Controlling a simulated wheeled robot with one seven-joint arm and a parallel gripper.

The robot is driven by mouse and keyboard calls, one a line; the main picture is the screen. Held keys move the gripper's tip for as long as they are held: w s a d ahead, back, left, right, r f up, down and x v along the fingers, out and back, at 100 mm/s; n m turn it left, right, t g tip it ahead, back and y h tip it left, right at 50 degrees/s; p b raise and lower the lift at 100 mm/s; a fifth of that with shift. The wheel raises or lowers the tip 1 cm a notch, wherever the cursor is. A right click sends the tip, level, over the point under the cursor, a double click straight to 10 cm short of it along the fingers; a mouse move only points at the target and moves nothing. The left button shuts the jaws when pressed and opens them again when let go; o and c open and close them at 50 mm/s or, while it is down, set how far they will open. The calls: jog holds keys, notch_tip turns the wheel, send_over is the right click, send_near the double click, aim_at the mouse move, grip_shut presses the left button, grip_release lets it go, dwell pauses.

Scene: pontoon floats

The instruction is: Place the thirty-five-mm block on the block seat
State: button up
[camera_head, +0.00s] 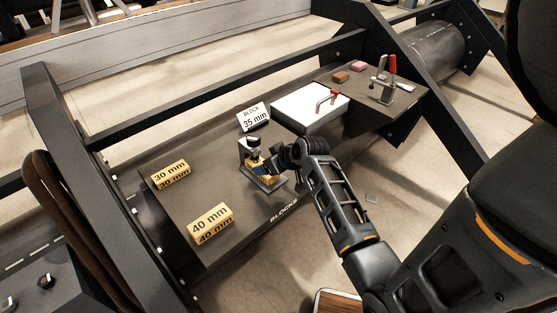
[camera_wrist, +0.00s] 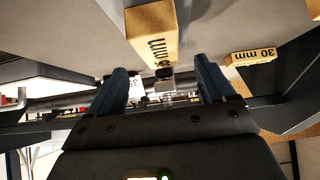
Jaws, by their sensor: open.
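A small dark stand with a silver upright and black knob (camera_head: 252,146) is on the grey bench, and seems to be the block seat. A yellow block (camera_head: 262,179) shows low at this stand, partly hidden by my gripper (camera_head: 268,165). In the wrist view, a yellow block (camera_wrist: 153,32) with "mm" lettering lies between or just beyond my spread fingers (camera_wrist: 162,80); its number is not readable. It is probably the thirty-five-mm block. My gripper is open. Whether the block rests fully on the stand cannot be told.
A 30 mm block (camera_head: 171,175) and a 40 mm block (camera_head: 211,224) stand to the left on the bench. A "BLOCK 35 mm" sign (camera_head: 253,117) stands behind.

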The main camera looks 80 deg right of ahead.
jog(key=v, duration=0.6)
jog(key=s+a+r+n+t, duration=0.1)
jog(key=s+a+n, duration=0.15)
jog(key=a, duration=0.85)
jog(key=s+a+r+n+t, duration=0.1)
jog(key=s+a+t, duration=0.15)
jog(key=a, duration=0.75)
jog(key=s+a+r+n+t+y, duration=0.3)
jog(key=s+a+r, duration=0.7)
jog(key=a+r, duration=0.4)
jog(key=shift+t+y, duration=0.45)
jog(key=shift+y, duration=0.45)
